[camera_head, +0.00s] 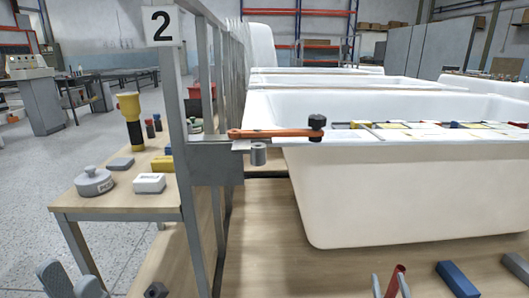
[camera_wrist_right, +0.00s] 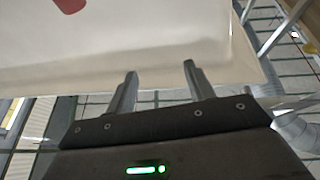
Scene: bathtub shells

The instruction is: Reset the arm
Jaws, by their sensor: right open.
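My left gripper (camera_head: 70,282) shows at the bottom left corner of the head view, its two grey fingertips apart, with nothing seen between them. My right gripper (camera_head: 390,285) is at the bottom right, in front of the white bathtub (camera_head: 400,200). Its fingers are apart. A red object (camera_head: 396,279) shows between or behind them in the head view; I cannot tell which. In the right wrist view the right gripper (camera_wrist_right: 159,80) is open, with a pale tub surface (camera_wrist_right: 150,45) beyond the fingers and nothing held.
A wooden table (camera_head: 125,205) with tools and a yellow-black torch (camera_head: 131,120) stands left of a grey post. An orange bar (camera_head: 275,133) extends from the post to the tub rim. A blue block (camera_head: 457,279) and a grey block (camera_head: 516,266) lie at the lower right.

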